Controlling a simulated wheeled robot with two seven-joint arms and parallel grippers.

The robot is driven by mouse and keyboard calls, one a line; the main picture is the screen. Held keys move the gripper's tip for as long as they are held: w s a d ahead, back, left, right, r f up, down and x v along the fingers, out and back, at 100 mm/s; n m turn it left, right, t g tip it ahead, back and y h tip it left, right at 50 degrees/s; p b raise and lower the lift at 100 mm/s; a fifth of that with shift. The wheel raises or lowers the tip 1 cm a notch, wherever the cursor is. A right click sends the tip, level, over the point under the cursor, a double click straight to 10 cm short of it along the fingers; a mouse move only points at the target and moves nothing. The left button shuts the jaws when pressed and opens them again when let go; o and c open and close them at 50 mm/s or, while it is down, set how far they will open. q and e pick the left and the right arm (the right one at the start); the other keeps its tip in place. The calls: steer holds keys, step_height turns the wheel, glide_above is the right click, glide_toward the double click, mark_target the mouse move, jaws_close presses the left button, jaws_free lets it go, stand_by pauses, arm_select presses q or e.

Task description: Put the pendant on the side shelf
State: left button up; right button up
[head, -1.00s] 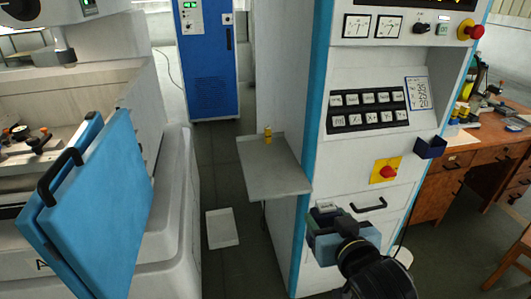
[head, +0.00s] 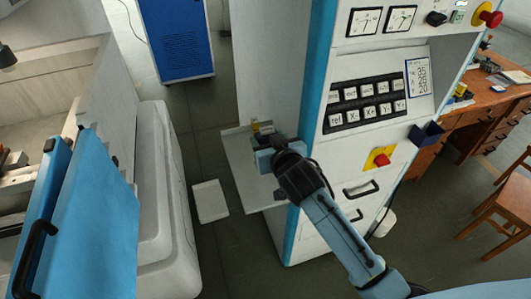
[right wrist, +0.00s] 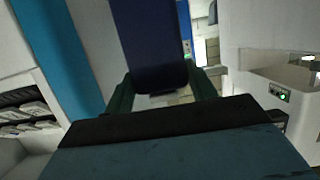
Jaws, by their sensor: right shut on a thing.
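The side shelf (head: 243,172) is a light grey plate fixed to the left side of the white and blue cabinet. My right gripper (head: 266,146) is over the shelf's right part, close to the cabinet edge. In the right wrist view, the right gripper's two fingers (right wrist: 162,92) are shut on a dark blue block, which I take as the pendant (right wrist: 151,45). In the head view the pendant is mostly hidden by the gripper, and I cannot tell whether it touches the shelf. My left gripper is not in view.
A blue machine door (head: 85,215) stands at left. A white tray (head: 210,201) lies on the floor.

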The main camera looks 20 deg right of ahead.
steer(key=shift+f, duration=2.85)
steer(key=shift+f+b, duration=0.15)
steer(key=shift+b, duration=0.15)
steer(key=o, duration=1.1)
steer(key=shift+o, duration=0.2)
